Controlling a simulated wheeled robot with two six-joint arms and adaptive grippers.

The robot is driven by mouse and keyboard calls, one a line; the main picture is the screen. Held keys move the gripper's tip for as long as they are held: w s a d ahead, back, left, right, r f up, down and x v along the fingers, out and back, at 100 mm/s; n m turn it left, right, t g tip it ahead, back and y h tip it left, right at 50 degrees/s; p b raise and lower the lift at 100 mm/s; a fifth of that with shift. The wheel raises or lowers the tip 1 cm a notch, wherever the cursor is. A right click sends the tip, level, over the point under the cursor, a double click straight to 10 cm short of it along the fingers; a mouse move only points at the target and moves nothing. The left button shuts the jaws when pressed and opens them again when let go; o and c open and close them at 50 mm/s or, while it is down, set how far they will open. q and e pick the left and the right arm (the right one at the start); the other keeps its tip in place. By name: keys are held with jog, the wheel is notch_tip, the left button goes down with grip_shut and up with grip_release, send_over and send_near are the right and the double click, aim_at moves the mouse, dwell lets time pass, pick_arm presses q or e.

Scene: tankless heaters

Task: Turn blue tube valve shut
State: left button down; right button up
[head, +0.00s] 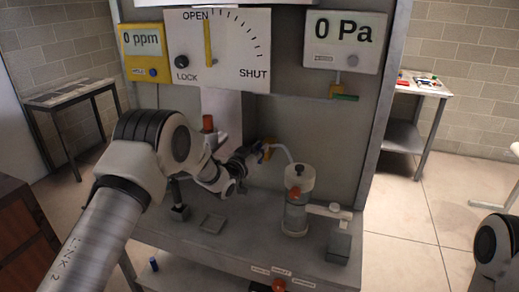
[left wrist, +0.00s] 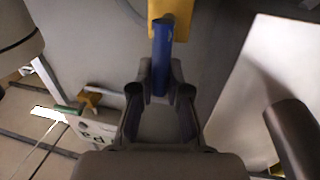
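The blue tube valve has a yellow body (head: 267,151) on the front of the cabinet in the head view, mostly behind my gripper. In the left wrist view its blue lever (left wrist: 162,45) runs down from the yellow body (left wrist: 172,12) and its lower end lies between my fingers. My left gripper (head: 251,157) is at the valve. In the left wrist view the left gripper's fingertips (left wrist: 160,72) close in on both sides of the lever and appear to touch it. My right gripper is not in view.
A dial panel (head: 240,72) marked OPEN, SHUT and LOCK has its yellow pointer near OPEN. A 0 Pa gauge (head: 344,32) hangs above a green-handled valve (head: 344,97). A clear canister (head: 296,215) stands on the bench right of my gripper. A yellow 0 ppm meter (head: 141,40) hangs left.

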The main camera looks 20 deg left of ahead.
pick_arm(q)
jog(key=shift+d, duration=0.1)
dwell(0.3)
jog(key=d+f+m+y+b, duration=0.1)
jog(key=m+b, duration=0.4)
jog(key=d+f+m+g+y+b, duration=0.1)
jog(key=d+m+b, duration=0.1)
jog(key=m+b, duration=0.3)
jog(key=d+f+m+y+b, duration=0.1)
jog(key=f+m+b, duration=0.1)
jog(key=m+b, duration=0.3)
jog(key=shift+d+g, duration=0.15)
jog(key=shift+g, duration=0.25)
dwell(0.5)
jog(key=c, duration=1.4)
grip_release()
jog(key=shift+o, duration=1.3)
jog(key=shift+w+f, duration=0.15)
jog(key=shift+f, duration=0.05)
jog(key=s+r, duration=0.2)
jog(key=s, duration=0.9)
jog(key=shift+s+a+r, duration=0.15)
jog(key=shift+s+a, duration=0.25)
